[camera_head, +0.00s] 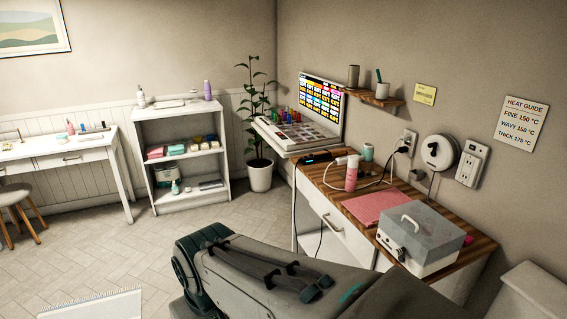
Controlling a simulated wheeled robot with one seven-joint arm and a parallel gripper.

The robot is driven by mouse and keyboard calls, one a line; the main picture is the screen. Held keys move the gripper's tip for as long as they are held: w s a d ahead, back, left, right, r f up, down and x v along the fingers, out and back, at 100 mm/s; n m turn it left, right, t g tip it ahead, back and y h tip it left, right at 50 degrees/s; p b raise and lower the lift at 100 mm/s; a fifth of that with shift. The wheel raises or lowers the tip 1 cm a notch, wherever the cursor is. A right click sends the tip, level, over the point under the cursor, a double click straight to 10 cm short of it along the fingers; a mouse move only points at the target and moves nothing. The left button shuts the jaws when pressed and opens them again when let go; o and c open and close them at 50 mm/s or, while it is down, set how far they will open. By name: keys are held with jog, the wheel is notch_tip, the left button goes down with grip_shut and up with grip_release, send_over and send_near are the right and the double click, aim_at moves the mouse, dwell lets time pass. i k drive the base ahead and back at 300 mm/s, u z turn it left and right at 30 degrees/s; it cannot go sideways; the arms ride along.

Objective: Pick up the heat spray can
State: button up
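A pink can with a white top (351,174) stands upright on the wooden-topped counter (330,182). It looks like the heat spray can, but any label is too small to read. A white cord passes close by it, and a white hair tool (346,160) lies just behind it. My grey arm fills the lower middle of the picture, in front of the counter. My gripper is not visible.
A pink mat (376,207) and a grey-lidded box (421,236) lie to the can's right. A teal cup (368,152) stands behind it. A black device (317,158) lies left. A wooden wall shelf (368,98) hangs above.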

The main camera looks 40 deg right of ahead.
aim_at(353, 165)
jog(key=z, duration=0.35)
jog(key=i, duration=1.55)
jog(key=z, duration=1.5)
jog(key=i, duration=1)
jog(key=z, duration=1)
jog(key=i, duration=0.3)
jog(key=z, duration=0.15)
